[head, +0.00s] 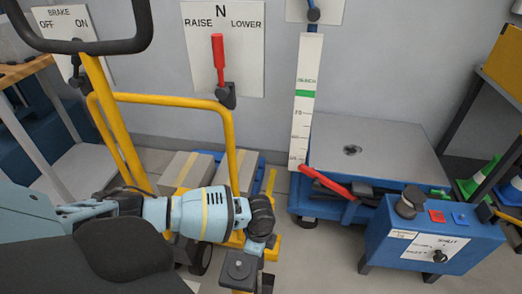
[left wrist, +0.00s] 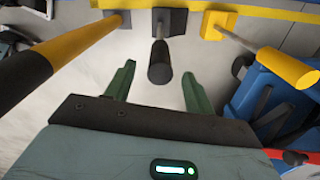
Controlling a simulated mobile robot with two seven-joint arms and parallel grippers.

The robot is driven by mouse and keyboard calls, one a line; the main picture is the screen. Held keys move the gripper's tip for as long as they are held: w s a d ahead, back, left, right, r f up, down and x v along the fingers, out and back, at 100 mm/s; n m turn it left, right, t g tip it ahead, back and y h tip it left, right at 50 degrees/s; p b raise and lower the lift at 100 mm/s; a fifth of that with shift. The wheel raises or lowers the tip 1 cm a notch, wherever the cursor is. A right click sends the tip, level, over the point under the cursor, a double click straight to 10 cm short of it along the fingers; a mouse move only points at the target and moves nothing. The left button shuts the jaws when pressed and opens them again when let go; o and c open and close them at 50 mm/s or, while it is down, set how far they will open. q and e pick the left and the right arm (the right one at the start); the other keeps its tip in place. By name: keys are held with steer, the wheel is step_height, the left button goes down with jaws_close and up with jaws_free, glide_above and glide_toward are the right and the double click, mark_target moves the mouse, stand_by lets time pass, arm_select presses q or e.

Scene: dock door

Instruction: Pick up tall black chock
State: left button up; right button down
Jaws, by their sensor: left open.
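A black block with an upright black post (left wrist: 160,62), which looks like the tall black chock, shows in the left wrist view. Its post end lies between the two green fingers of my left gripper (left wrist: 159,70), with a gap on both sides. The gripper is open and empty, and its fingers point toward the block. I cannot tell whether that is the same block. My right gripper is not in view.
In the left wrist view, a yellow and black post (left wrist: 60,50) stands left and a yellow-ended post (left wrist: 270,55) right, close to the fingers. In the head view, a blue lift table (head: 375,150) and control box (head: 435,235) stand right. Yellow rails (head: 165,98) rise behind my arm.

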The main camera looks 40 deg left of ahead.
arm_select(q)
steer(key=b, duration=0.2)
glide_above(262, 268)
steer(key=a, duration=0.2)
steer(key=f, duration=0.4)
steer(key=shift+w+d+f, duration=0.2)
steer(key=shift+r, duration=0.1)
steer(key=shift+c, duration=0.7)
steer(key=c, duration=1)
jaws_close()
steer(key=shift+w, duration=0.1)
